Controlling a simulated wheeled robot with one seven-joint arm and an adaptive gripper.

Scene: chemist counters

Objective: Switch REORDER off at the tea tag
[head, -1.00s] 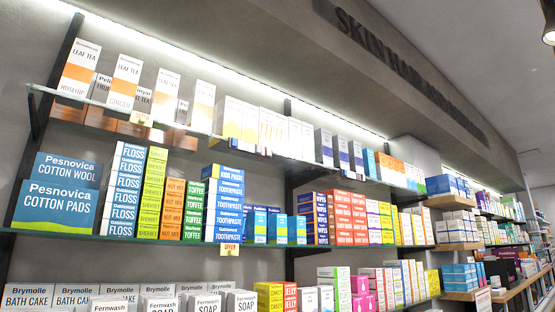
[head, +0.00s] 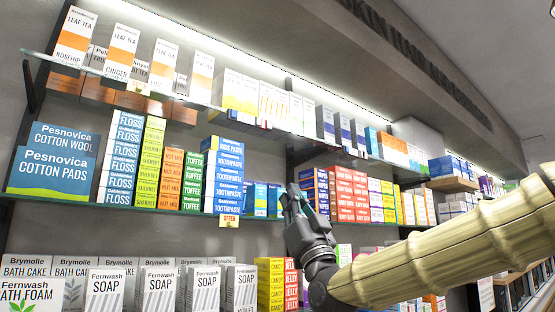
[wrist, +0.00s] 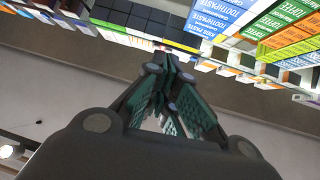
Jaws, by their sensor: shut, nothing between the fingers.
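Leaf tea boxes (head: 120,52), white with orange bands, stand at the left of the top glass shelf (head: 60,62). Any tag at the tea is too small here to read, and no REORDER switch can be made out. My gripper (head: 293,192) is shut and empty, pointing up in front of the middle shelf, well right of and below the tea. Its closed fingers also show in the wrist view (wrist: 165,62).
The middle shelf holds cotton pads (head: 52,171), floss (head: 121,157), toothpaste (head: 224,175) and an OFFER tag (head: 229,220). Soap boxes (head: 104,290) stand on the lower shelf. My arm crosses the lower right. Open air lies before the shelves.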

